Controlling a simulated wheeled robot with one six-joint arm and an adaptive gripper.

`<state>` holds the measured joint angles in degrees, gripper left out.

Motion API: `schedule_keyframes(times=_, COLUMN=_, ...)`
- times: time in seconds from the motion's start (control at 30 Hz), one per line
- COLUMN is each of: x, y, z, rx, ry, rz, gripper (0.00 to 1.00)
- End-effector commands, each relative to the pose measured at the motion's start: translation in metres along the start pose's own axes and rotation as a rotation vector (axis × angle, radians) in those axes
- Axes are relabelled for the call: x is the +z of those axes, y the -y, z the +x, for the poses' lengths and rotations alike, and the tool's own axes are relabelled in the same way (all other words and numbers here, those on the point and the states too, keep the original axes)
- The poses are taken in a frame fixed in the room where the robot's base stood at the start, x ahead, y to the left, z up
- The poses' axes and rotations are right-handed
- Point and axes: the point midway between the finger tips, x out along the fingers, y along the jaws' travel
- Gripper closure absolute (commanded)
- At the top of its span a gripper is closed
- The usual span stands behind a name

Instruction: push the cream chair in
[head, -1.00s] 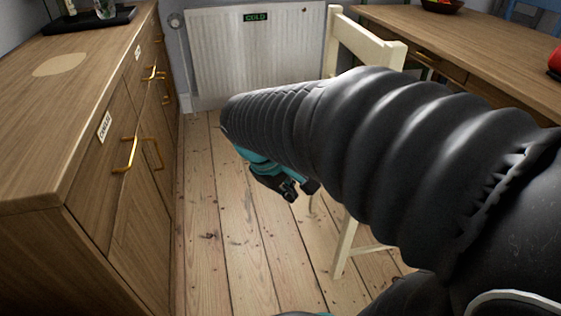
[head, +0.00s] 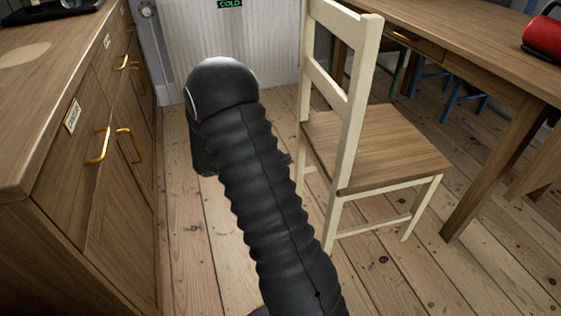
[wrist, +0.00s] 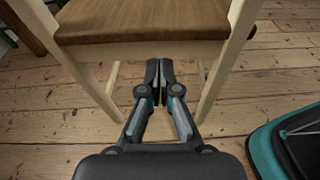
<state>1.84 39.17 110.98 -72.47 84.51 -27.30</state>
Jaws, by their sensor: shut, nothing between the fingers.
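The cream chair (head: 345,110) has a cream frame and a brown wooden seat (head: 385,143). In the head view it stands upright right of my arm, its backrest on the left and its seat pointing toward the wooden table (head: 490,60). A gap of floor shows between the seat and the near table leg. In the wrist view the seat's back edge (wrist: 140,28) and two cream legs are ahead. My gripper (wrist: 159,65) is shut and empty, low between those legs and just below the seat edge. I cannot tell whether it touches the chair. The head view hides my gripper behind my arm.
A wooden cabinet (head: 80,130) with brass handles lines the left side. A white radiator (head: 235,45) is on the far wall. Blue chair legs (head: 465,92) show under the table, and a red object (head: 543,42) is on it. Bare floor lies in front.

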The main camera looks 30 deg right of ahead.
Motion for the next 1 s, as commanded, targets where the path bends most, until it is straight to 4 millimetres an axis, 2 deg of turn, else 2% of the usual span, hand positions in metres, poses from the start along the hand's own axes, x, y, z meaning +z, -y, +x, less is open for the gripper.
schedule_keyframes(times=0.33, x=-0.015, y=-0.007, z=0.017, rx=0.016, ry=0.036, rz=-0.038, gripper=1.0)
schedule_keyframes(times=1.0, x=-0.036, y=-0.007, z=0.092, rx=0.015, ry=0.034, rz=-0.036, gripper=1.0)
